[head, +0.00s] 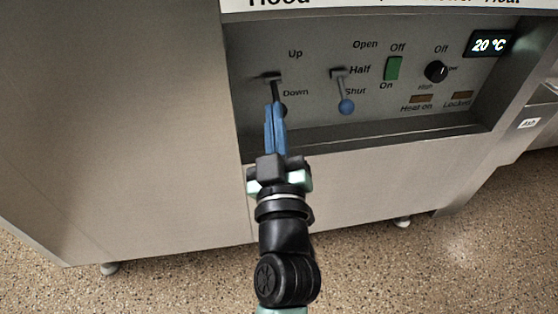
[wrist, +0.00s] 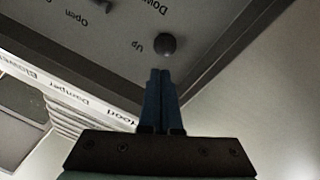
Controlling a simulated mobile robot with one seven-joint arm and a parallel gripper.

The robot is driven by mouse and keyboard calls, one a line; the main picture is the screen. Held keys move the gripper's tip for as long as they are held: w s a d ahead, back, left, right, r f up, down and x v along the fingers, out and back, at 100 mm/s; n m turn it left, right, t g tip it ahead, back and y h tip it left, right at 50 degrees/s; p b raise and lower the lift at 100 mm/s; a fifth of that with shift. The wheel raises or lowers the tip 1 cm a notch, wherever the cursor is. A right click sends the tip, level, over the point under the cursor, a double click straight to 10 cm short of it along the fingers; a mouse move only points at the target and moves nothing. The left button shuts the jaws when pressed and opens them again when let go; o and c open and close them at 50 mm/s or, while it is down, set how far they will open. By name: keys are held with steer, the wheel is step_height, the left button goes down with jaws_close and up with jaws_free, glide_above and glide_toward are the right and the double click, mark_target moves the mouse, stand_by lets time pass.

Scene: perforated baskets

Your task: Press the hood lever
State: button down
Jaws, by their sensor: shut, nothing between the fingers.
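The hood lever (head: 275,90) is a dark lever at the left of the recessed control panel, between the labels Up and Down. In the head view it hangs downward from its mount, and its lower end is partly hidden by my fingers. My gripper (head: 274,108) is shut, with its blue fingers together and empty, pointing up at the lever's lower part. In the wrist view a dark round knob (wrist: 166,45) shows just beyond the fingertips (wrist: 160,72), near the upside-down word Up. I cannot tell whether the fingertips touch it.
To the right is a second lever with a blue knob (head: 346,106), marked Open, Half and Shut. Further right are a green switch (head: 393,68), a black dial (head: 436,71) and a display (head: 490,44) reading 20 °C. A ledge (head: 370,137) runs below the panel.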

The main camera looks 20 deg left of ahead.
steer(key=b+v, duration=0.2)
steer(key=v, duration=1)
steer(key=shift+b, duration=0.35)
steer(key=shift+r, duration=0.1)
steer(key=w+d+r+m+t+h+p, duration=0.15)
steer(key=r+p, duration=0.35)
steer(key=r, duration=0.8)
steer(key=w+d+r+m+t+h+p, duration=0.1)
steer(key=d+r+m+t+p, duration=0.15)
steer(key=r+p, duration=0.75)
steer(key=w+d+r+m+t+h+p, duration=0.1)
steer(key=d+r+t+h, duration=0.1)
steer(key=r, duration=1.5)
steer(key=s+d+r+m+t+h+p, duration=0.2)
steer(key=d+r+m+h+p, duration=0.1)
steer(key=r, duration=0.5)
steer(key=s+d+r+m+t+h+p, duration=0.1)
steer(key=d+r+m+h+p, duration=0.2)
steer(key=r, duration=0.6)
step_height(320, 180, up, 35)
steer(key=p, duration=3.6)
steer(key=shift+a+r+n+y+p, duration=0.2)
steer(key=shift+a+n+y+p, duration=0.1)
steer(key=shift+n+y, duration=0.1)
steer(key=shift+w, duration=0.15)
